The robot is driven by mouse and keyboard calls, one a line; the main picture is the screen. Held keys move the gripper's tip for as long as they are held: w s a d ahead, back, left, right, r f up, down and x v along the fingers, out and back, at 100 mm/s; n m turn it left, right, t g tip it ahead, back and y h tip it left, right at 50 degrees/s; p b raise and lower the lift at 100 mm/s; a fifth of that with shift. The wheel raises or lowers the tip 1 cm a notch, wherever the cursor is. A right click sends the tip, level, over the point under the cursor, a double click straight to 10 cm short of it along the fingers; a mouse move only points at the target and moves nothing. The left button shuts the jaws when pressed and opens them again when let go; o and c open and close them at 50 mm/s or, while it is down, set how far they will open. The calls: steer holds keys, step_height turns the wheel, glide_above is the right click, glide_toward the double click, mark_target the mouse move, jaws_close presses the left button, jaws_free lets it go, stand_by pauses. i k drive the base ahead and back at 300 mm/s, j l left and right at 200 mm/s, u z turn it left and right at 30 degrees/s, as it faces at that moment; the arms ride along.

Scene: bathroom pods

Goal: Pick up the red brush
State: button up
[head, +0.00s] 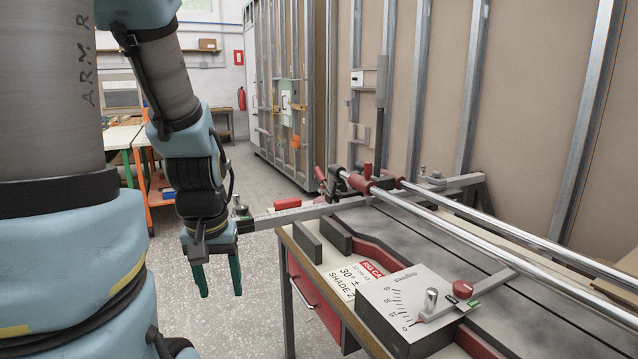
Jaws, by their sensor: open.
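I cannot make out a red brush in the head view. My gripper (220,292) points down with its two green fingers apart and nothing between them. It hangs over the speckled floor, to the left of the workbench and apart from it. Parts of the bench top are hidden behind the bench's own fittings.
The workbench (452,256) on the right carries long metal rails (480,243), red clamps (357,183) and an angle gauge (412,300) with a red knob. A red drawer (312,297) is in its side. Metal-framed wall panels stand behind. Floor (259,325) left of the bench is clear.

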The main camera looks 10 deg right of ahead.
mark_target(291, 202)
steer(key=z, duration=1.95)
steer(key=j+u, duration=0.15)
steer(key=u, duration=0.25)
steer(key=i+j+u, duration=0.1)
steer(key=u, duration=0.35)
steer(key=j+u, duration=0.2)
steer(key=u, duration=0.2)
steer(key=i+j+u, duration=0.1)
steer(key=u, duration=0.35)
steer(key=i, duration=0.05)
